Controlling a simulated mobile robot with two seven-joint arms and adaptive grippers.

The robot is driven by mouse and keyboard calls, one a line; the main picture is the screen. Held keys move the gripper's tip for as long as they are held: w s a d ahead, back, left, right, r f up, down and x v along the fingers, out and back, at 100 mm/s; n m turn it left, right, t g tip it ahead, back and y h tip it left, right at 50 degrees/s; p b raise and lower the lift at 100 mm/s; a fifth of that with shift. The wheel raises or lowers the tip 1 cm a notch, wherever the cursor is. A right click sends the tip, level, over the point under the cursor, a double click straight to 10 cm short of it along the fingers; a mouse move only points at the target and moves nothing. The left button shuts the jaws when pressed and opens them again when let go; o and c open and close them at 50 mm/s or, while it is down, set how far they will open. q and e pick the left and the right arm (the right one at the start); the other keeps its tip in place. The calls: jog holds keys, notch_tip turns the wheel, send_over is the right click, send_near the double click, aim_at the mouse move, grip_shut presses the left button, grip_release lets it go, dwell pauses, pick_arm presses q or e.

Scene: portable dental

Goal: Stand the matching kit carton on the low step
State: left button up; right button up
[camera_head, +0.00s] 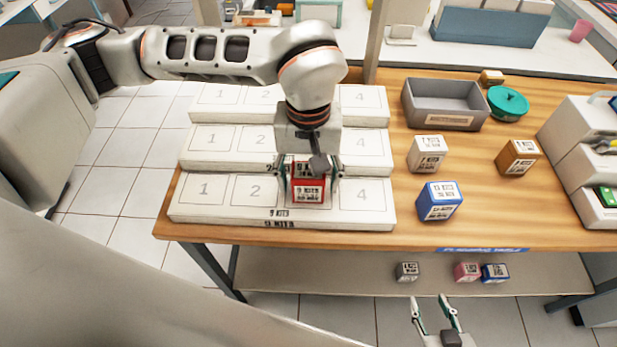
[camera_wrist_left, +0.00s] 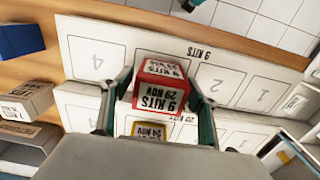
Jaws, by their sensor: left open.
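A red kit carton (camera_head: 308,189) stands upright on the low step (camera_head: 215,213), the front one, between squares 2 and 4. The wrist view shows the same red carton (camera_wrist_left: 160,88) with a label reading 9 KITS, 29 NOV. The low step's front edge also bears a KITS label. My left gripper (camera_head: 308,185) is open, its fingers on both sides of the red carton; I cannot tell if they touch it. A yellow-edged carton (camera_wrist_left: 150,130) shows partly beyond it in the wrist view. My right gripper (camera_head: 442,312) is open and empty at the bottom.
White (camera_head: 428,152), brown (camera_head: 518,157) and blue (camera_head: 438,201) cartons stand on the table right of the steps. A grey bin (camera_head: 445,105) and a green round container (camera_head: 508,102) are behind them. Grey, pink and blue cartons (camera_head: 495,272) sit on the lower shelf.

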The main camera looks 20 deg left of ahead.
aim_at(308, 170)
pick_arm(q)
notch_tip(308, 170, up, 12)
jog(key=shift+r+p, duration=0.15)
jog(key=shift+p, duration=0.25)
dwell(0.4)
